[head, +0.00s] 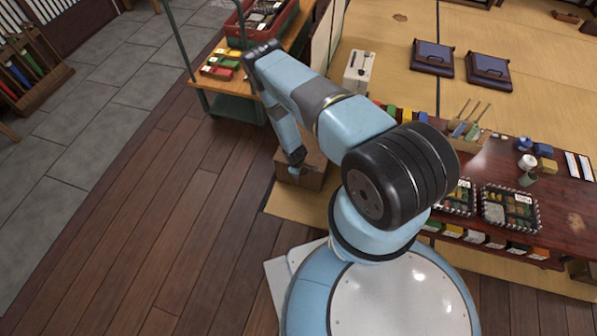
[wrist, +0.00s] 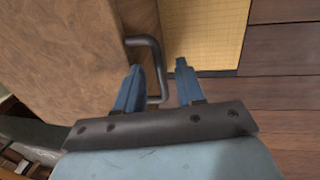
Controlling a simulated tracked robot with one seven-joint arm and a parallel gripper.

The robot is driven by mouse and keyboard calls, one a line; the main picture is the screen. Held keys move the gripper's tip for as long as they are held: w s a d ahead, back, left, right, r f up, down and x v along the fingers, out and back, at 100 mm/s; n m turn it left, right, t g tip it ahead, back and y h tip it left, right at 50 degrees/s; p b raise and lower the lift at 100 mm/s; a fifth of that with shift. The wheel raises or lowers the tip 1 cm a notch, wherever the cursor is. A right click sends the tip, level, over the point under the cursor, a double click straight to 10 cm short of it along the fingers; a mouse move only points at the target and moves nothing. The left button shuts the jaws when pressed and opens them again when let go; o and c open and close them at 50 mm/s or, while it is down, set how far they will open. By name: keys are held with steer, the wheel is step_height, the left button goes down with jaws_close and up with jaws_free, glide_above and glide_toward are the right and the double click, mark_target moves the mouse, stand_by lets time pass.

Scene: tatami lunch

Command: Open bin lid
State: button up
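The bin is a brown wooden box (head: 312,172) standing on the floor, partly hidden behind my arm in the head view. Its brown face fills the upper left of the wrist view (wrist: 75,50). A dark bent handle (wrist: 157,70) stands out from that face. My gripper (wrist: 158,78) is open, with its two blue fingers on either side of the handle's lower part. I cannot tell whether a finger touches it. In the head view my gripper (head: 296,160) is small, at the box's upper edge. The lid's seam is not clear.
A low table (head: 560,205) with bento boxes (head: 508,208) and cups stands at the right. A green-framed cart (head: 235,108) with coloured trays is behind the box at the upper left. Wooden floor (head: 150,225) to the left is clear.

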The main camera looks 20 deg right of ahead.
steer(key=shift+f, duration=0.3)
steer(key=shift+c, duration=0.2)
jaws_close()
